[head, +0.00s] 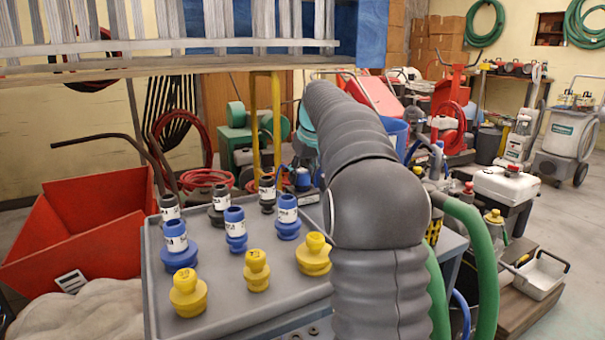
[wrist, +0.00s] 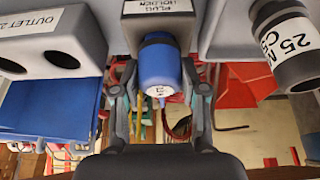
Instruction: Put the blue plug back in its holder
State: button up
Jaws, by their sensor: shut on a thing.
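In the wrist view, my gripper (wrist: 160,92) is shut on the blue plug (wrist: 158,72), with one finger on each side of it. The plug has a rounded blue body with a small white label. Its far end meets the grey plug holder (wrist: 130,24), which carries a "PLUG HOLDER" label. I cannot tell whether the plug sits inside the holder or only in front of it. In the head view, my arm hides the gripper, the held plug and the holder.
In the wrist view, a grey block labelled OUTLET (wrist: 75,25) with two holes is at left, and a dark labelled fitting (wrist: 283,45) is at right. In the head view, a grey tray (head: 160,290) holds several yellow, blue and black fittings left of my arm.

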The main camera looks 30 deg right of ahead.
jog(key=shift+f, duration=0.4)
jog(key=o, duration=1.4)
jog(key=shift+c, duration=0.2)
jog(key=shift+r, duration=0.1)
jog(key=v, duration=1.1)
jog(key=shift+s+r, duration=0.15)
jog(key=shift+r, duration=0.25)
jog(key=shift+s, duration=0.1)
